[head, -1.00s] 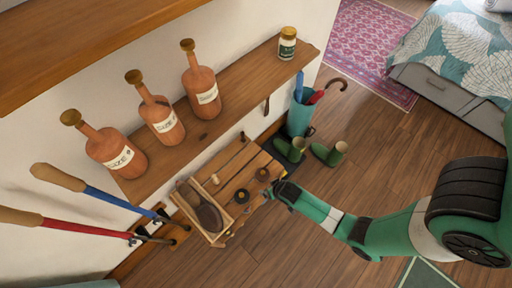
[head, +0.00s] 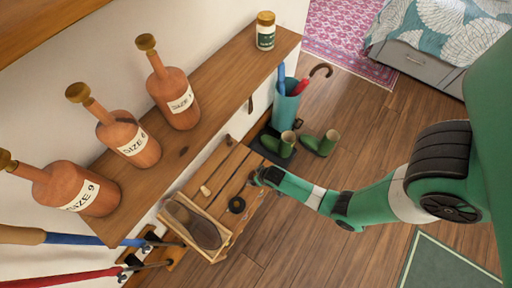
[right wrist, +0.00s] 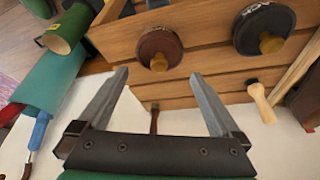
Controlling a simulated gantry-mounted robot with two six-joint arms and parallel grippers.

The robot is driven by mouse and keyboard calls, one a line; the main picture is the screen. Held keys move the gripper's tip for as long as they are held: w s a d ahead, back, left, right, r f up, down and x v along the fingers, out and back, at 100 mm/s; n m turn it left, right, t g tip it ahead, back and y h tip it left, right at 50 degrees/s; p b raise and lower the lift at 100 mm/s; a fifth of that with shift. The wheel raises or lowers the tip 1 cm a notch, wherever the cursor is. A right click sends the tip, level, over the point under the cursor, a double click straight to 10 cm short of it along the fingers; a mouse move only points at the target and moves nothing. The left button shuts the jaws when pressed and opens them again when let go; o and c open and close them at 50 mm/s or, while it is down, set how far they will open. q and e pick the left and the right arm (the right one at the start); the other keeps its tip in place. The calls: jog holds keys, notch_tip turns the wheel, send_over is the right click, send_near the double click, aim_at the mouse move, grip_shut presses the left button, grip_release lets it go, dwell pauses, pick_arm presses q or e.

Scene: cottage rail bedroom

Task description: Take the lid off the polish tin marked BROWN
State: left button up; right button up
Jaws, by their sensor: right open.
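Two round tins with small wooden knobs sit on a slatted wooden bench (head: 218,203). In the right wrist view one is brown (right wrist: 161,45) and stands just beyond the fingertips. The other is darker, near black (right wrist: 264,27), to its right; its lettering is partly visible but I cannot read it surely. The dark tin also shows in the head view (head: 237,205); the brown one seems hidden there by my right gripper (head: 257,178). The right gripper (right wrist: 158,73) is open and empty, its fingers pointing toward the brown tin, apart from it. My left gripper is out of view.
A wooden box (head: 188,231) with a brush stands on the bench's near end. A shelf (head: 205,95) with bottles and a jar (head: 265,30) overhangs the bench's wall side.

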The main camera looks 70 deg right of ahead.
jog(key=b+x, duration=0.3)
jog(key=x, duration=0.1)
jog(key=shift+f, duration=0.25)
jog(key=shift+w+d+f+b, duration=0.1)
jog(key=shift+d+f+b, duration=0.1)
jog(key=shift+b, duration=0.1)
jog(key=shift+c, duration=0.3)
jog(key=c, duration=0.9)
